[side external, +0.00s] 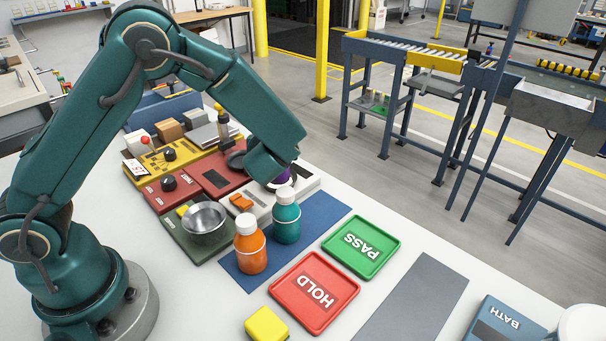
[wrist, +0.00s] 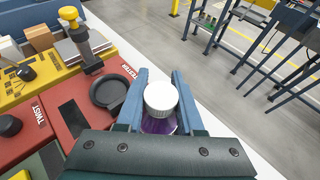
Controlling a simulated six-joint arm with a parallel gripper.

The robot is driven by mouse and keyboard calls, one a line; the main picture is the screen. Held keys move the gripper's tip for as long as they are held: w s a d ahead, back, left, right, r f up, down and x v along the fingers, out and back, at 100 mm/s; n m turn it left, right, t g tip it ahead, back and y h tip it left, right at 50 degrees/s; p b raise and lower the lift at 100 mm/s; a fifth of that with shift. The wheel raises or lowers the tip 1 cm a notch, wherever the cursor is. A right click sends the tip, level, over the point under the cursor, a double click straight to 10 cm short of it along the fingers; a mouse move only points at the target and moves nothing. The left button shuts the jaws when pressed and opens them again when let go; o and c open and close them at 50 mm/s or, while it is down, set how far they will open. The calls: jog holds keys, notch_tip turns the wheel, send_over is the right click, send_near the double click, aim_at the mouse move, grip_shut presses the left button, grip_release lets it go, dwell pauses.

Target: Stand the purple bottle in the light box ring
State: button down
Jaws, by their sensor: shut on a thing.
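The purple bottle (wrist: 158,126) with a white cap (wrist: 160,97) is between the two blue fingers of my gripper (wrist: 162,104) in the wrist view, which are shut on it.
A teal bottle (side external: 286,222) and an orange bottle (side external: 250,248) stand on a blue mat (side external: 320,209) in front. A red box (wrist: 82,114) with a dark round dish (wrist: 110,92) is left of the gripper. Green PASS (side external: 361,246) and red HOLD (side external: 308,292) trays lie nearer.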

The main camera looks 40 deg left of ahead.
jog(key=shift+f, duration=0.1)
jog(key=shift+f, duration=0.25)
jog(key=c, duration=0.5)
grip_release()
jog(key=shift+c, duration=0.2)
